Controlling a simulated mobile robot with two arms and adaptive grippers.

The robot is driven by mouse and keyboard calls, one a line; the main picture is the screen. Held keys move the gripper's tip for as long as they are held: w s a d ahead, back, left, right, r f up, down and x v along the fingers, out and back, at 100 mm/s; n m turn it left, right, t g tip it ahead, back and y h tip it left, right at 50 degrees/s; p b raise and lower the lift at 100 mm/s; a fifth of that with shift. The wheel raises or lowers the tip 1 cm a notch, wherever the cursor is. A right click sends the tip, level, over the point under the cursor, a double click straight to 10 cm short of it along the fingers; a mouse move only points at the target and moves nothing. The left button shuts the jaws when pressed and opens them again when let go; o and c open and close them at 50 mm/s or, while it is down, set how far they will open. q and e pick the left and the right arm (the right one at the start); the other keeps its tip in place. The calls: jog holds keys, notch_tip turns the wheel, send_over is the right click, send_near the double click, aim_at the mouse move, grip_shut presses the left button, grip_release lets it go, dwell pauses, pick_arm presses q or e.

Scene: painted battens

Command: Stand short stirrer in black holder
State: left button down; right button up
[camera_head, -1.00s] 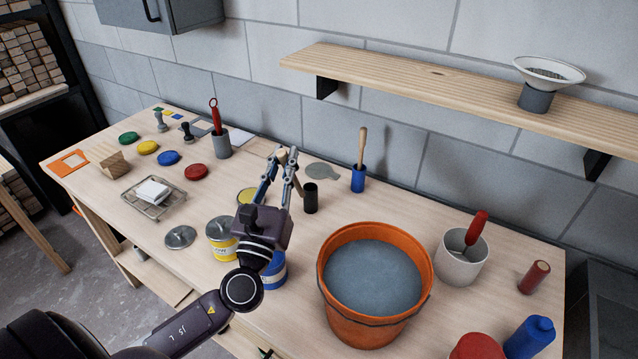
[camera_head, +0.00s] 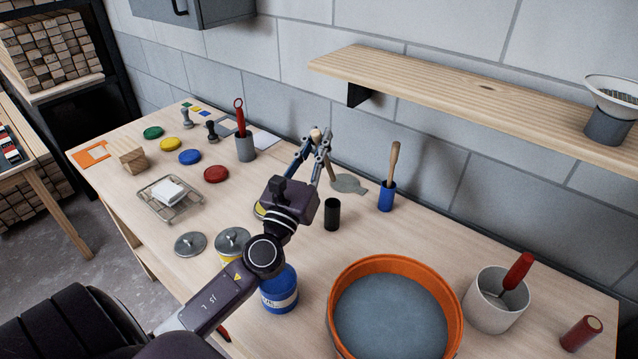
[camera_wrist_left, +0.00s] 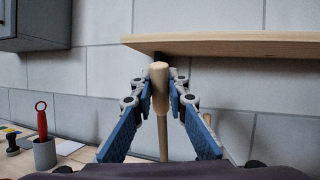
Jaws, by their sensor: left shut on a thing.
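My left gripper (camera_head: 317,140) is shut on the short stirrer (camera_head: 316,134), a pale wooden stick with a thicker rounded top. In the left wrist view the stirrer (camera_wrist_left: 160,75) stands upright between the two fingers (camera_wrist_left: 161,100); its lower end is hidden behind my wrist. In the head view its lower part slants down behind the fingers. The black holder (camera_head: 332,215) is a small dark upright cylinder on the table, just right of and nearer than the gripper's fingers. It looks empty. My right gripper is not in view.
A blue holder (camera_head: 386,197) with a wooden stick stands to the right. A grey holder (camera_head: 245,148) with a red-handled tool stands to the left. An orange bucket (camera_head: 440,275) is in front right. A wooden shelf (camera_head: 470,92) juts from the wall above.

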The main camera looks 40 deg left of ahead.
pick_arm(q)
notch_tip(320, 180, down, 8)
jog(key=b, duration=0.1)
jog(key=shift+b, duration=0.35)
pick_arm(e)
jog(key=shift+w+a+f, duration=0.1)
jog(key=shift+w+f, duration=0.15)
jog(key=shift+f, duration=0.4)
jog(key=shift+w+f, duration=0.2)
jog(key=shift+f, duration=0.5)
